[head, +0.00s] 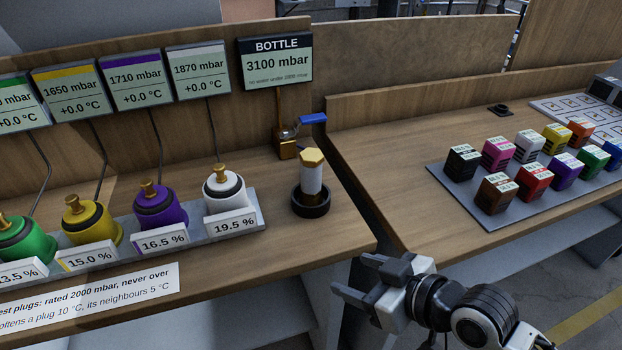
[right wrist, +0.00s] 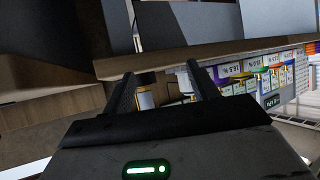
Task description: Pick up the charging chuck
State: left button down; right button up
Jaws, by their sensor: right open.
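The charging chuck appears to be the white cylinder with a gold hexagonal top (head: 312,172). It stands upright in a round black holder (head: 311,202) near the right end of the left bench. My right gripper (head: 358,276) is open and empty, in front of and below the chuck, by the bench's front corner. In the right wrist view, its two dark fingers (right wrist: 162,80) are spread. A small white and gold piece, likely the chuck, shows farther off between them (right wrist: 146,98). My left gripper is not in view.
Green, yellow, purple and white plugs (head: 223,190) stand on a grey rail left of the chuck. A blue-handled valve (head: 312,119) is behind it, under the BOTTLE display (head: 276,62). The right bench holds a tray of coloured blocks (head: 470,210). A gap separates the benches.

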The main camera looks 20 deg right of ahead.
aim_at(319, 166)
jog(key=w+d+r+t+y, duration=0.1)
jog(key=w+d+r+t, duration=0.15)
jog(key=r, duration=0.25)
jog(key=w+d+r+t+y, duration=0.1)
jog(key=w+d+r+t, duration=0.1)
jog(key=r+t, duration=0.15)
jog(key=shift+m, duration=0.3)
jog(key=x, duration=0.3)
jog(key=p+x, duration=0.1)
jog(key=x, duration=0.3)
jog(key=p+x, duration=0.1)
jog(key=x, duration=0.2)
jog(key=shift+w+r, duration=0.2)
jog(key=shift+r, duration=0.2)
jog(key=shift+w+a, duration=0.3)
jog(key=shift+w, duration=0.1)
jog(key=x, duration=0.1)
jog(key=p+x, duration=0.1)
jog(key=x, duration=0.3)
jog(key=shift+f, duration=0.3)
jog(key=c, duration=1.2)
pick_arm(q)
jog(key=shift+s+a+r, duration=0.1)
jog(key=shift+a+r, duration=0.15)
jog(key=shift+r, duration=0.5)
pick_arm(e)
jog(key=shift+c, duration=0.3)
jog(key=shift+r, duration=0.15)
